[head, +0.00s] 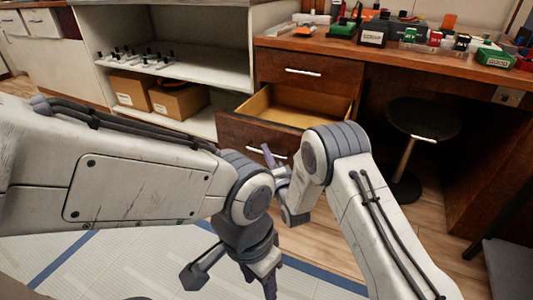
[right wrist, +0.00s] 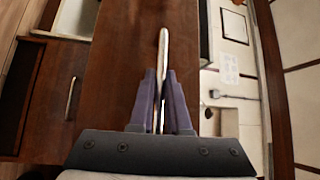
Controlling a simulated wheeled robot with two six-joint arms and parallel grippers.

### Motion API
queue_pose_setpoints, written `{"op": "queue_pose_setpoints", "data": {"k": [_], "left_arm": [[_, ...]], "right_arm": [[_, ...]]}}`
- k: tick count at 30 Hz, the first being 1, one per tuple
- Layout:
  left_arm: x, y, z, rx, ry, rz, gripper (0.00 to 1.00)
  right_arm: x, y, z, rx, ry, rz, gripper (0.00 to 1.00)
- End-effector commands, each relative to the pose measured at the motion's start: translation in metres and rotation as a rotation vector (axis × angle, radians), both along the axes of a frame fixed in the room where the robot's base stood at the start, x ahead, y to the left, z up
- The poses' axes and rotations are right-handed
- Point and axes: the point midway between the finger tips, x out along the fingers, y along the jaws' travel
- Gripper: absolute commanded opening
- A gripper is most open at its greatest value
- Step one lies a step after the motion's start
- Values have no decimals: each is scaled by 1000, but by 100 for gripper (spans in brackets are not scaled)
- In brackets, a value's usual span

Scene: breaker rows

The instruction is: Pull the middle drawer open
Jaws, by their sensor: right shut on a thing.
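The middle drawer (head: 238,134) of the brown wooden desk stands well out, its tan inside (head: 290,106) showing empty in the head view. My right gripper (head: 273,158) is at its front, partly covered by my own arm. In the right wrist view its purple fingers (right wrist: 162,105) are shut on the drawer's metal handle (right wrist: 163,52). The brown drawer front (right wrist: 118,65) fills the middle of that view. My left gripper (head: 236,272) hangs low, pointing down, away from the desk.
The top drawer (head: 290,68) is shut above the open one. A stool (head: 424,118) stands at right under the desk. Cardboard boxes (head: 180,101) sit on the white shelf at left. Several small objects crowd the desktop. A pale mat with blue lines (head: 130,262) covers the floor in front.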

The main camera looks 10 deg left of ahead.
Motion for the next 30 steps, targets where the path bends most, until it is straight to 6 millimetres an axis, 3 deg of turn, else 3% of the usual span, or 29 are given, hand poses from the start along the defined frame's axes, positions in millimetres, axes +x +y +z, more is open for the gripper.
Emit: {"op": "queue_pose_setpoints", "data": {"k": [1, 3, 16, 30], "left_arm": [[0, 0, 0, 0, 0, 0, 50], [0, 0, 0, 0, 0, 0, 50], [0, 0, 5, 0, 0, 0, 50], [0, 0, 35, 0, 0, 0, 50]], "right_arm": [[-1, 3, -1, -3, 3, 8, 19], [-1, 3, -1, -2, 2, 7, 45], [-7, -2, 0, -1, 2, 2, 45], [-81, -40, -12, -3, 6, 3, 45]]}}
